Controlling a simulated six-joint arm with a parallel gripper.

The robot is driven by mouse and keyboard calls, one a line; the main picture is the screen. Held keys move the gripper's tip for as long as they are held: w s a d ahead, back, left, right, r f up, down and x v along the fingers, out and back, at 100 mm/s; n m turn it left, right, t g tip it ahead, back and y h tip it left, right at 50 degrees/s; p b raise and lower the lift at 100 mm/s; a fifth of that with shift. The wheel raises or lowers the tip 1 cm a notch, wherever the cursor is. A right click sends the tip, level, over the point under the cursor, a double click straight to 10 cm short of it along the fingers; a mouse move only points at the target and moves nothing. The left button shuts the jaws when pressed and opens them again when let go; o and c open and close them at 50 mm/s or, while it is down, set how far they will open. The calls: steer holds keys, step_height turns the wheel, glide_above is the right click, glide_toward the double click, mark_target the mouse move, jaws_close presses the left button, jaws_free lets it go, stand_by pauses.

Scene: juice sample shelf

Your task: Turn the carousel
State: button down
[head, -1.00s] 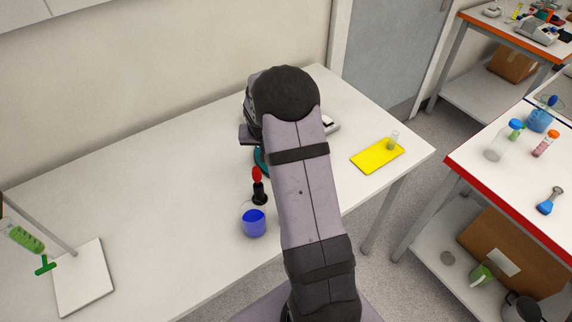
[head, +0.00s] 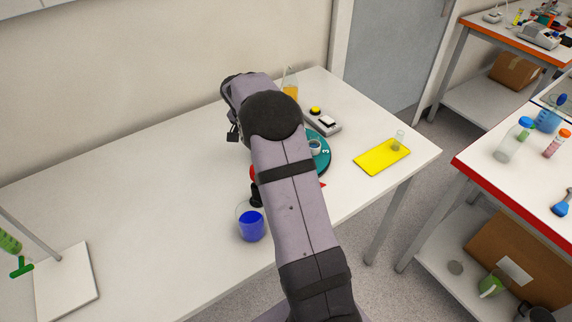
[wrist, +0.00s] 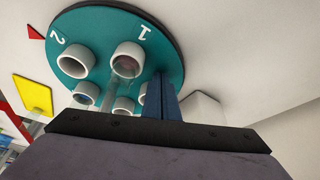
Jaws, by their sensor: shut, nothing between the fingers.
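The carousel is a round teal disc with white numbers and several white-rimmed cups. In the head view its right part (head: 324,162) shows beyond my arm, with the number 3 and one cup; the rest is hidden. In the wrist view the disc (wrist: 95,28) fills the upper left, with numbers 1 and 2 near its edge. My gripper (wrist: 160,78) shows there as blue fingers, shut and empty, reaching over the disc beside the cups. Whether they touch a cup I cannot tell. In the head view the fingers are hidden behind my arm.
A red pointer (head: 323,185) lies by the disc. Behind are a device with a yellow button (head: 315,111) and an orange-filled vessel (head: 291,92). A yellow mat (head: 370,160) is to the right. A blue-filled beaker (head: 250,224) stands in front. The table's left middle is clear.

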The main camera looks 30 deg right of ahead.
steer(key=shift+w+d+m+g+p, duration=0.2)
steer(key=shift+w+d+m+g, duration=0.3)
steer(key=shift+m, duration=0.5)
steer(key=shift+w+d+m+g+p, duration=0.25)
steer(key=shift+w+d+m, duration=0.35)
steer(key=shift+m, duration=0.4)
steer(key=shift+w+d+p, duration=0.25)
steer(key=shift+d, duration=0.25)
steer(key=shift+w+d+p, duration=0.2)
steer(key=shift+d+p, duration=0.05)
steer(key=shift+d, duration=0.2)
steer(key=shift+w+d, duration=0.15)
steer(key=shift+d, duration=0.4)
steer(key=shift+d+p, duration=0.2)
steer(key=shift+p, duration=0.15)
steer(key=shift+r, duration=0.1)
